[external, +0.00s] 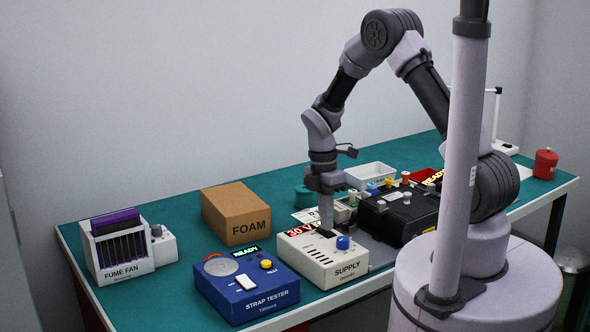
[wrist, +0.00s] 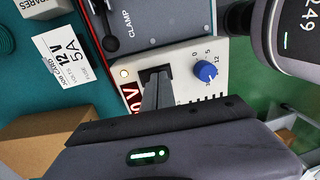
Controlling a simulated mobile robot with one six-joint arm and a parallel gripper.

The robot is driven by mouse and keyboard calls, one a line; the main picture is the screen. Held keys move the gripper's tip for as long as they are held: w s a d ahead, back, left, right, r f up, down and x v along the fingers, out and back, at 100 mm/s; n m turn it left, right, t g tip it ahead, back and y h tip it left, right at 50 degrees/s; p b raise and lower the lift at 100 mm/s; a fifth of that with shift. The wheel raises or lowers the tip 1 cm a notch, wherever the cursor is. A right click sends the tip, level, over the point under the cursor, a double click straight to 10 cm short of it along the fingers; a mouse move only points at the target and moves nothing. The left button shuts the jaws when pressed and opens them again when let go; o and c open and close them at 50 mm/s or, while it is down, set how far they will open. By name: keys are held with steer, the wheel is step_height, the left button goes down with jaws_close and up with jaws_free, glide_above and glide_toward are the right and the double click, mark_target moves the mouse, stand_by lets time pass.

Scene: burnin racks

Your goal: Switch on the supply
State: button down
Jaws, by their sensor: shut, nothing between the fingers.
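The supply (external: 323,265) is a cream box with a blue knob (external: 343,242), a lit red display (external: 299,230) and dark slots on its front. In the wrist view the knob (wrist: 205,71) has a dial scale with 0, 5 and 12, and a small pale lamp (wrist: 125,73) sits near the panel edge. My gripper (external: 326,231) points down over the supply's top, its fingers shut with nothing between them. In the wrist view the fingertips (wrist: 155,76) are at a dark patch on the panel, beside the display. They hide the switch there; I cannot tell its position or whether they touch it.
A blue strap tester (external: 245,283) stands left of the supply, with the foam box (external: 236,213) behind it. The fume fan (external: 124,252) is far left. A black case (external: 400,215) is close on the right. A job card (wrist: 66,54) reads 12V 5A.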

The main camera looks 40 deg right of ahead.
mark_target(330, 234)
steer(key=shift+r, duration=0.1)
step_height(330, 234, up, 14)
steer(key=s+p, duration=0.1)
steer(key=p, duration=0.5)
steer(key=shift+s, duration=0.35)
steer(key=s+a+r+m+t+y+b, duration=0.15)
steer(key=s+m+t+b, duration=0.25)
steer(key=s+m+b, duration=0.6)
steer(key=s+r+m+t+y+b, duration=0.1)
steer(key=s+r+m+t+b, duration=0.3)
steer(key=s+m, duration=0.6)
step_height(330, 234, down, 14)
steer(key=w+m+b, duration=0.1)
steer(key=m+b, duration=0.1)
steer(key=b, duration=1.1)
steer(key=shift+w+f+g, duration=0.15)
steer(key=shift+w+g, duration=0.1)
steer(key=shift+g, duration=0.15)
